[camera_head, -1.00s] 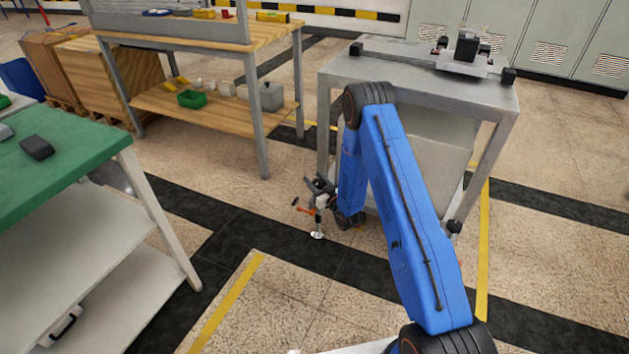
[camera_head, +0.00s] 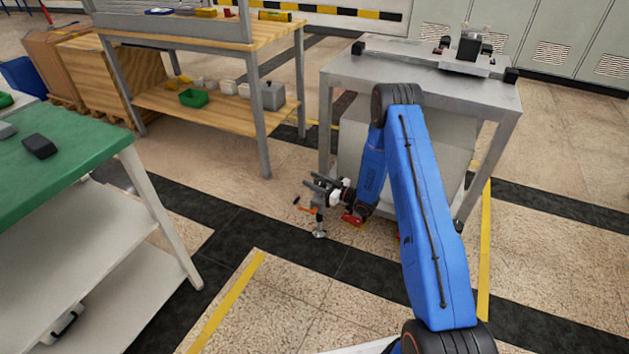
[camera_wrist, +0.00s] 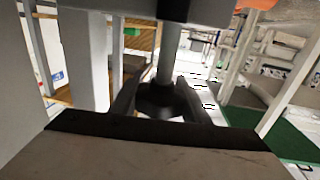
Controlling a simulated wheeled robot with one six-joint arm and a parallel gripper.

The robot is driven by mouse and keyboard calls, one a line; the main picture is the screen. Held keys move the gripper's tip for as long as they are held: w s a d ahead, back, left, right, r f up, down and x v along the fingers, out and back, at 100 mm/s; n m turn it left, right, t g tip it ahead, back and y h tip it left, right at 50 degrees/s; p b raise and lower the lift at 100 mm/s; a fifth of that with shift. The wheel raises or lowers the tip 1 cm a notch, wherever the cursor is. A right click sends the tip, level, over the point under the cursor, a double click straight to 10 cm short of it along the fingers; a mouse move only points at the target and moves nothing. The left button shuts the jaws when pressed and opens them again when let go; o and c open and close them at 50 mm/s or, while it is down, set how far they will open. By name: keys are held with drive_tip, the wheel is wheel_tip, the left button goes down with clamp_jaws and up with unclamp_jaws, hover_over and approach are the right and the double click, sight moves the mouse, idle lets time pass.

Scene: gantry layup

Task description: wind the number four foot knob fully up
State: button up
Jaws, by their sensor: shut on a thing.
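My gripper (camera_head: 318,190) is low at the front left leg of the grey steel table (camera_head: 430,80), just above the floor. In the wrist view its two dark fingers (camera_wrist: 160,108) are shut around a dark round knob (camera_wrist: 158,98) on a grey rod (camera_wrist: 168,58). A small round metal foot (camera_head: 319,234) rests on the floor below the gripper in the head view. An orange piece (camera_head: 306,210) sits beside it. The knob is hidden in the head view, and no number is readable.
A red piece (camera_head: 352,218) shows near the floor by my wrist. A wooden workbench (camera_head: 200,105) stands behind at left, and a green-topped bench (camera_head: 70,175) stands at near left. Open floor (camera_head: 270,290) lies between the green bench and my arm.

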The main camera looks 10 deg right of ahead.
drive_tip(key=n+g+y, duration=0.1)
drive_tip(key=g, duration=0.1)
drive_tip(key=s+n+g+y, duration=0.1)
drive_tip(key=n+g, duration=0.1)
drive_tip(key=n+g+y, duration=0.2)
drive_tip(key=g, duration=0.1)
drive_tip(key=shift+s+a, duration=0.2)
drive_tip(key=shift+a, duration=0.15)
drive_tip(key=shift+n+g, duration=0.3)
drive_tip(key=o, duration=1)
drive_tip(key=shift+o, duration=0.2)
wheel_tip(320, 180, up, 10)
